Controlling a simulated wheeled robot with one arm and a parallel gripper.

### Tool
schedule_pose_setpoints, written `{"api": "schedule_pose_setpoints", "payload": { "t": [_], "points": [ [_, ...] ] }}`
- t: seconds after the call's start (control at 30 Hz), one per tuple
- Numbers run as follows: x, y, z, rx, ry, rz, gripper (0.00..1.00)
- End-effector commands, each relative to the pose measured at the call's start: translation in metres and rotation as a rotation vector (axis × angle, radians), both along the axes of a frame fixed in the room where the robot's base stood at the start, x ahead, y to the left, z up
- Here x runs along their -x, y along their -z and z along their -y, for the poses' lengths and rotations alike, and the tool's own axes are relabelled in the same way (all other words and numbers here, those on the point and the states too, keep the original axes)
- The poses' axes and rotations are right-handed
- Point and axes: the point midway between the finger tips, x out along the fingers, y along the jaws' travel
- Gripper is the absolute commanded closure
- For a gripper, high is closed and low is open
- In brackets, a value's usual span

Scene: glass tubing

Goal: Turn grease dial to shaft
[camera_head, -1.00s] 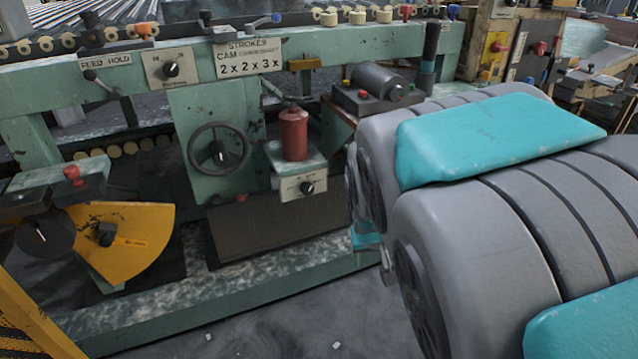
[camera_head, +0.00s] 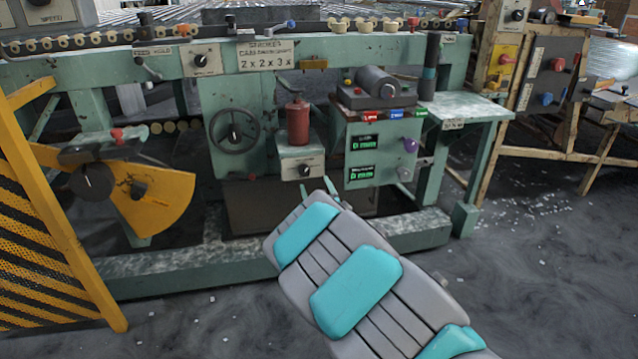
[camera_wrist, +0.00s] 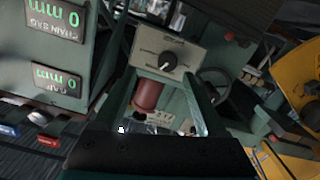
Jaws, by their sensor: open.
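A black dial (camera_head: 304,171) sits on a pale plate (camera_head: 290,164) on the front of the green stand below the red canister (camera_head: 297,122). In the wrist view the dial (camera_wrist: 167,61) shows a light pointer mark; the plate's lettering is too small to read. The red canister (camera_wrist: 147,95) is beside it there. My gripper (camera_wrist: 163,80) is open and faces the dial plate, with nothing seen between its fingers. It is apart from the dial as far as I can tell.
A handwheel (camera_head: 234,130) is left of the dial. A green control box (camera_head: 378,150) with two lit displays is to its right. Another dial (camera_head: 201,60) is on the upper beam. A yellow striped guard (camera_head: 45,235) stands at left. The floor at right is open.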

Motion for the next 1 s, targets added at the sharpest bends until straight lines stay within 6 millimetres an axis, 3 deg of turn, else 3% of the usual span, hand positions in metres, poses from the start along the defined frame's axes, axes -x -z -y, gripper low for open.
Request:
{"api": "schedule_pose_setpoints", "payload": {
  "t": [0.1,0.27,0.7,1.0],
  "points": [
    [0.0,0.004,-0.014,-0.01,-0.034,0.025,0.26],
    [-0.007,0.001,-0.018,-0.014,-0.039,0.034,0.26],
    [-0.054,0.002,-0.033,-0.015,-0.038,0.031,0.26],
    [-0.072,0.001,-0.039,-0.015,-0.037,0.033,0.26]
  ]
}}
